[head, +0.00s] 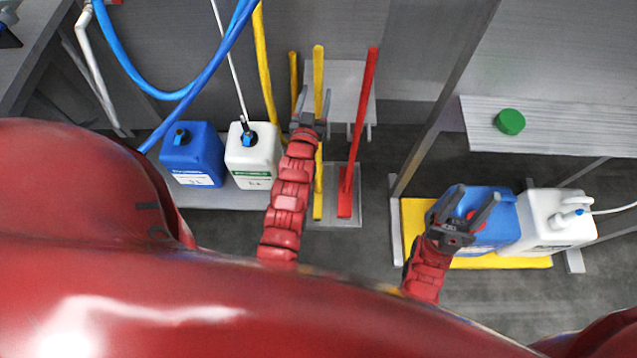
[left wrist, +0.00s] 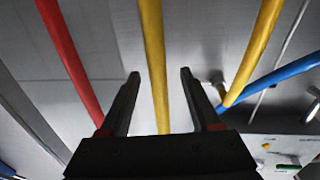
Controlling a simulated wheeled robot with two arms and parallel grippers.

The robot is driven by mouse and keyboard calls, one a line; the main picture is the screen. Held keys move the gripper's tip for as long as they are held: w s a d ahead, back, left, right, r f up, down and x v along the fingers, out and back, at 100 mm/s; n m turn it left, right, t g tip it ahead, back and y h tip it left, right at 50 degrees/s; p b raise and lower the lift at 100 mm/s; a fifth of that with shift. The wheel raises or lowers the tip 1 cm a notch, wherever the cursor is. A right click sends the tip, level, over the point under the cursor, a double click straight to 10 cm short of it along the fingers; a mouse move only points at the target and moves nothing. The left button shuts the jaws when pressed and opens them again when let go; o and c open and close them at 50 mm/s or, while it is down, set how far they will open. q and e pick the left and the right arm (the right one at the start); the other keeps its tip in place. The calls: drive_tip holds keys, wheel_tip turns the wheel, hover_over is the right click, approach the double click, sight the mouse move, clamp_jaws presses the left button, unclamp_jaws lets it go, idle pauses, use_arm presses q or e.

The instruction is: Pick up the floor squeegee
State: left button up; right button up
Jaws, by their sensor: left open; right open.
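Long-handled floor tools stand on a grey tray (head: 347,218); which one is the floor squeegee I cannot tell for sure. A yellow handle (head: 318,70) stands upright, with a red handle (head: 367,95) to its right and a shorter-looking yellow handle (head: 293,68) to its left. My left gripper (head: 313,98) is open at the middle yellow handle. In the left wrist view this yellow handle (left wrist: 152,40) shows between the open fingers, with no grip on it. My right gripper (head: 477,195) is open and empty, in front of a blue canister (head: 490,235).
Blue (head: 192,160) and white (head: 252,160) canisters stand left of my left arm. Blue hoses (head: 190,92) and a yellow hose (head: 263,70) hang there. At right are a post (head: 445,90), a shelf (head: 560,132) with a green round thing (head: 510,121), and a white canister (head: 550,225).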

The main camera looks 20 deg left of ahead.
use_arm(q)
drive_tip(key=shift+w+a+f+p, duration=0.1)
drive_tip(key=shift+w+p, duration=0.15)
drive_tip(key=shift+w, duration=1.15)
drive_tip(key=shift+w+a+f+p, duration=0.1)
drive_tip(key=shift+w+p, duration=0.15)
drive_tip(key=shift+w, duration=1.1)
drive_tip(key=shift+r, duration=0.1)
clamp_jaws()
